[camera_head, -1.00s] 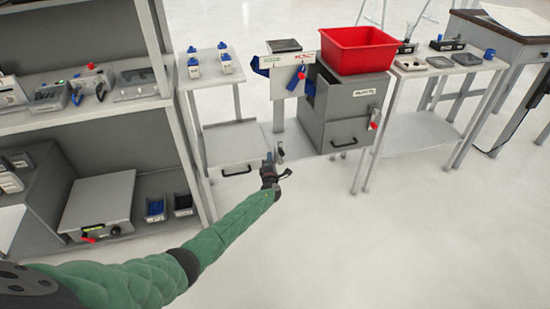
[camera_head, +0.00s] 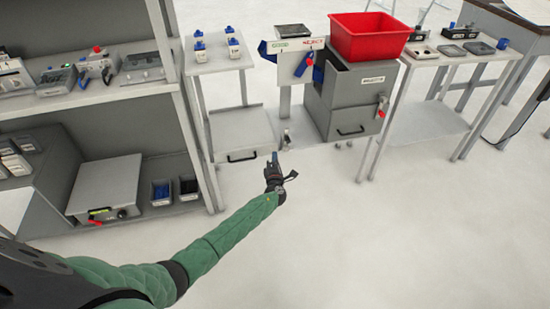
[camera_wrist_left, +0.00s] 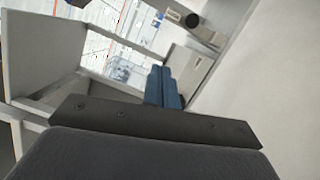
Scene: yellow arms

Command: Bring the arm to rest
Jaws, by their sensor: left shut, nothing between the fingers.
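My left arm, in a green sleeve, reaches in from the lower left of the head view. Its left gripper (camera_head: 275,158) is shut and empty, out over the pale floor in front of the low drawer unit. In the left wrist view the blue fingers (camera_wrist_left: 164,88) are together with nothing between them. My right gripper is in neither view.
Grey shelving (camera_head: 165,105) stands at the left. A small table (camera_head: 215,62) with several blue-and-white bottles is behind the gripper. A red bin (camera_head: 368,38) sits on a grey cabinet (camera_head: 345,100). Another table (camera_head: 440,62) holds trays. The floor at right is free.

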